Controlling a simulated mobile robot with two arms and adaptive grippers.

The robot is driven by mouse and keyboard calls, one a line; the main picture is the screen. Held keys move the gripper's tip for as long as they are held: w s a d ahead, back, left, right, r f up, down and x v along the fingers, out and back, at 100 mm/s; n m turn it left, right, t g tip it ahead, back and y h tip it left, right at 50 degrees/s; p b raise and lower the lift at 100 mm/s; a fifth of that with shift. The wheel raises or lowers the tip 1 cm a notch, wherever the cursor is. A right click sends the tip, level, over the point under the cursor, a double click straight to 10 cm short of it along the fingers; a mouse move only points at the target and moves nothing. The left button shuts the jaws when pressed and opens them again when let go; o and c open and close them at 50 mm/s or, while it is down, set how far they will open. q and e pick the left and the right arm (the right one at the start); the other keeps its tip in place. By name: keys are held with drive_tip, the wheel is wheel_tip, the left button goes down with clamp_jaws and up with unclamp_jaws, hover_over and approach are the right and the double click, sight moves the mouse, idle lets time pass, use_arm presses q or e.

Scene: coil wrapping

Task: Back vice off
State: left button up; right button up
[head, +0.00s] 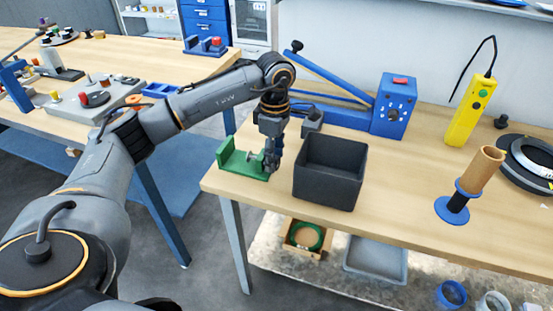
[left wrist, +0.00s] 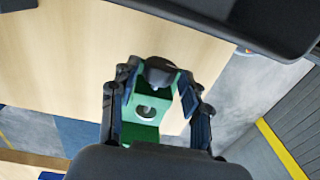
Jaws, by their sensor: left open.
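The green vice (head: 240,160) stands near the left front corner of the wooden table in the head view. Its silver screw end (head: 252,156) faces my left gripper. My left gripper (head: 271,165) points down at the right end of the vice. In the left wrist view the left gripper (left wrist: 158,120) is open, with its fingers on either side of the green vice (left wrist: 145,108). The round screw end (left wrist: 147,111) shows between the fingers. I cannot tell whether the fingers touch it. My right gripper is not in view.
A dark open bin (head: 330,170) stands close to the right of my left gripper. A blue machine (head: 390,108) with a long arm is behind. A yellow pendant (head: 470,110) and a brown roll on a blue stand (head: 470,185) are at the right.

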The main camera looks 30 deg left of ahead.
use_arm(q)
drive_tip(key=shift+w+r+g+p, duration=0.1)
drive_tip(key=shift+r+g+p, duration=0.25)
drive_tip(key=shift+p, duration=0.4)
drive_tip(key=shift+w+f+g+p, duration=0.1)
drive_tip(key=shift+f+g+p, duration=0.05)
drive_tip(key=shift+g+p, duration=0.2)
drive_tip(key=shift+w+g+h, duration=0.1)
drive_tip(key=shift+g+h, duration=0.2)
drive_tip(key=shift+g, duration=0.1)
drive_tip(key=shift+w+a+f+g+p, duration=0.1)
drive_tip(key=shift+f+g+p, duration=0.25)
drive_tip(key=shift+g, duration=0.25)
drive_tip(key=shift+r, duration=0.1)
drive_tip(key=c, duration=0.7)
